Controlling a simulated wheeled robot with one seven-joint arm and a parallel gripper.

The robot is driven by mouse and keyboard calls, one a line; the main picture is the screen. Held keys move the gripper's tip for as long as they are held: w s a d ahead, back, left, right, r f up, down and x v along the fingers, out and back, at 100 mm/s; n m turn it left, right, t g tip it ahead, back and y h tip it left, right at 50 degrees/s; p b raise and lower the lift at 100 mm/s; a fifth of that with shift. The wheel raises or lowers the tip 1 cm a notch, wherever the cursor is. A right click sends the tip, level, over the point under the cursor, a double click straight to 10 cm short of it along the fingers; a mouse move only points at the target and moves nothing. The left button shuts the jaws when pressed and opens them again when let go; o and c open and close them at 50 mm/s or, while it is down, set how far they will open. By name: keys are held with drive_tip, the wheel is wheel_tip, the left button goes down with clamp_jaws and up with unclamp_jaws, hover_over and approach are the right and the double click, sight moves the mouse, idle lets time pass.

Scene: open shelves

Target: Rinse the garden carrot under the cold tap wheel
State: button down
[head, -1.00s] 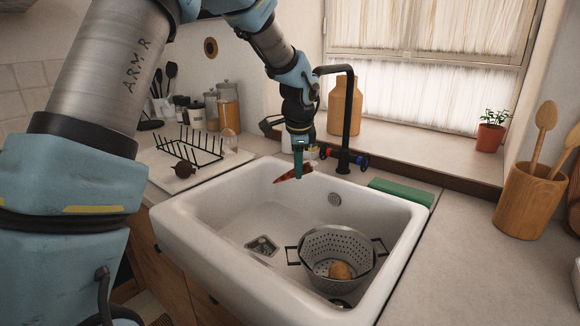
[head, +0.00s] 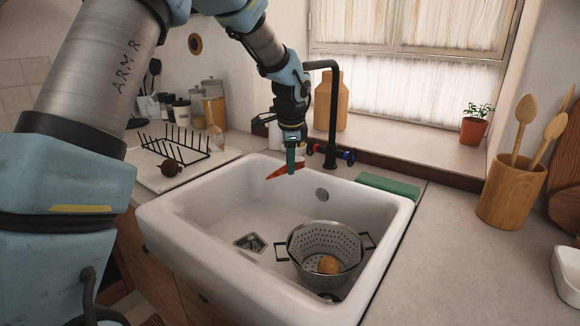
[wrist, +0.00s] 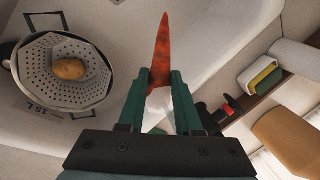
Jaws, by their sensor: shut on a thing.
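My gripper (head: 291,168) is shut on the carrot (head: 279,171) and holds it over the back part of the white sink (head: 190,235). In the wrist view the orange-red, dark-mottled carrot (wrist: 162,52) points out from between the green fingers (wrist: 160,82). The black tap (head: 333,105) stands behind the sink, right of my gripper. Its blue wheel (head: 348,155) is on the right and its red wheel (head: 311,147) on the left. I cannot make out running water.
A grey colander (head: 346,240) with a potato (head: 329,265) sits in the sink. A green block (head: 388,186) lies on the sink's back right. A drying rack (head: 180,140) with a dark round vegetable (head: 169,168) is at left. The right counter's near part is clear.

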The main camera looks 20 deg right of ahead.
drive_tip(key=shift+s+d, duration=0.1)
drive_tip(key=shift+s, duration=0.4)
drive_tip(key=shift+w, duration=0.1)
drive_tip(key=shift+w+p, duration=0.35)
drive_tip(key=shift+w, duration=0.15)
drive_tip(key=s+a, duration=0.2)
drive_tip(key=a, duration=0.6)
idle(0.5)
idle(0.4)
idle(0.8)
